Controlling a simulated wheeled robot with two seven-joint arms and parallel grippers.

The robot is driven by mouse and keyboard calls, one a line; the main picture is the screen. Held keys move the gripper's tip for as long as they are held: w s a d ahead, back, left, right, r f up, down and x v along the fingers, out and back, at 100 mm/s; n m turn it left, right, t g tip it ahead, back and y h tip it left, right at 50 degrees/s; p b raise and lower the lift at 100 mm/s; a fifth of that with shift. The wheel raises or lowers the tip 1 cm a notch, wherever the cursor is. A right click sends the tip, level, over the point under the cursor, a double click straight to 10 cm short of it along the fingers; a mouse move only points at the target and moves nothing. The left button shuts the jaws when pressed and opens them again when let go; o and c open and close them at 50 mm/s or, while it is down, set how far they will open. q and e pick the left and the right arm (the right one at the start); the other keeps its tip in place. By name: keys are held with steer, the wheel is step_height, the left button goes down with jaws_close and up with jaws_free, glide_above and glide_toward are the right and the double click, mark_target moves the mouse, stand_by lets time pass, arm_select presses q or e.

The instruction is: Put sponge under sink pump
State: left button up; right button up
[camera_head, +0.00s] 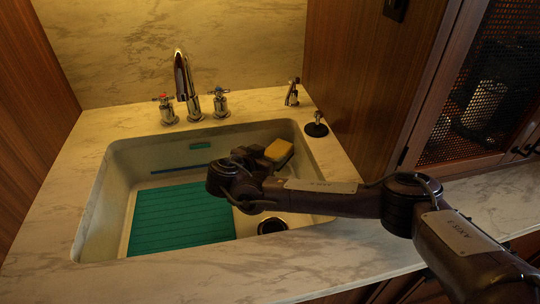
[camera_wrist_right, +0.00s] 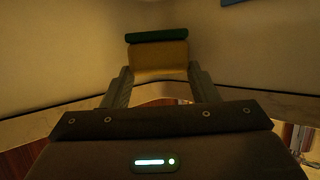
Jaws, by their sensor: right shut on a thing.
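The sponge (camera_head: 279,150), yellow with a dark green layer, is over the back right of the sink basin. In the right wrist view the sponge (camera_wrist_right: 158,60) sits between both fingers of my right gripper (camera_wrist_right: 161,78), which is shut on it. In the head view my arm partly hides this gripper. The chrome sink pump (camera_head: 292,93) stands on the counter behind the basin's back right corner, apart from the sponge. My left gripper is in neither view.
The sink (camera_head: 118,190) holds a teal ribbed mat (camera_head: 180,215) and a drain (camera_head: 272,225). A faucet (camera_head: 183,78) with two handles stands behind it. A small black-based fitting (camera_head: 316,127) is right of the basin. A wooden wall (camera_head: 350,80) rises close behind the pump.

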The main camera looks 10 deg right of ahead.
steer(key=shift+w+d+f, duration=0.1)
steer(key=shift+d+f, duration=0.1)
steer(key=shift+f, duration=0.2)
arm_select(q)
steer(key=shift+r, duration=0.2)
arm_select(e)
steer(key=shift+f, duration=0.25)
steer(key=shift+f+b, duration=0.35)
steer(key=shift+b, duration=0.1)
steer(key=o, duration=1.1)
steer(key=shift+c, duration=0.2)
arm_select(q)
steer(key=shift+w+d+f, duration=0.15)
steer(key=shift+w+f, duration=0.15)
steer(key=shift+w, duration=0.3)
